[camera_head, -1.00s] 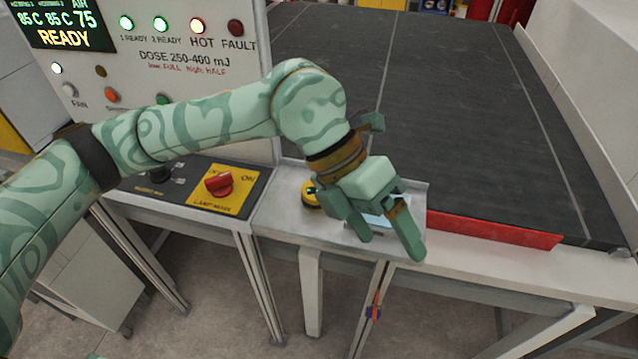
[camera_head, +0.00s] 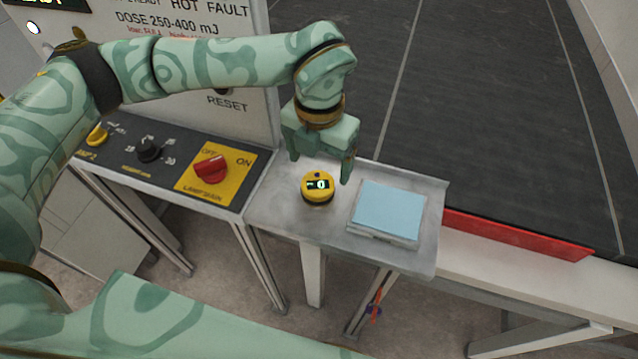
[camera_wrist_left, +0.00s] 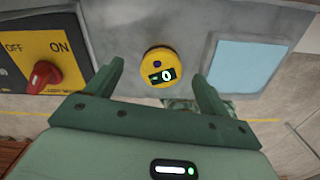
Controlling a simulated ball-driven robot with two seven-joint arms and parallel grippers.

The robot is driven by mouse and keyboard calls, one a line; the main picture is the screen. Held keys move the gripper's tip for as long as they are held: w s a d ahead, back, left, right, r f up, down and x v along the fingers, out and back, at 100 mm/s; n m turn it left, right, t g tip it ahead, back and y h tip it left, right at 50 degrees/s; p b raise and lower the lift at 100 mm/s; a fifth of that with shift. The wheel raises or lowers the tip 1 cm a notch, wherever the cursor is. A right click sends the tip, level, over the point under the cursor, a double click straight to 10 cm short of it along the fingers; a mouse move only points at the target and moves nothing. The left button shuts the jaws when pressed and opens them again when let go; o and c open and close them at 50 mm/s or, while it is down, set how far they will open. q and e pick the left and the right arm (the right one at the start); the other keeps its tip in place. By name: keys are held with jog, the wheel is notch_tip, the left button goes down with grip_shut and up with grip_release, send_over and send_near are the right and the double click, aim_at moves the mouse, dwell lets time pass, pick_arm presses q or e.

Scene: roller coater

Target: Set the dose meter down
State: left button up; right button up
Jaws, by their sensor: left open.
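The dose meter (camera_head: 317,187) is a round yellow puck with a dark display reading 0. It rests on the grey metal shelf (camera_head: 278,215), left of a light blue pad (camera_head: 388,211). My left gripper (camera_head: 320,169) is open just behind and above the meter, its fingers apart. In the left wrist view the meter (camera_wrist_left: 161,67) lies ahead of the gap between the open fingers (camera_wrist_left: 160,85), touched by neither. My right gripper is not in view; a patterned arm link of mine crosses the bottom of the head view.
A control panel with a red lamp switch (camera_head: 210,168) is left of the shelf. A dark conveyor belt (camera_head: 470,110) runs behind, with a red strip (camera_head: 515,235) along its front edge. The shelf's front left is bare.

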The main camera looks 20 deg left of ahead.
aim_at(319, 180)
pick_arm(q)
jog(key=shift+s+f, duration=0.25)
jog(key=f, duration=0.5)
jog(key=shift+s+d, duration=0.15)
jog(key=shift+s, duration=0.05)
jog(key=c, duration=1.3)
jog(key=shift+r, duration=0.1)
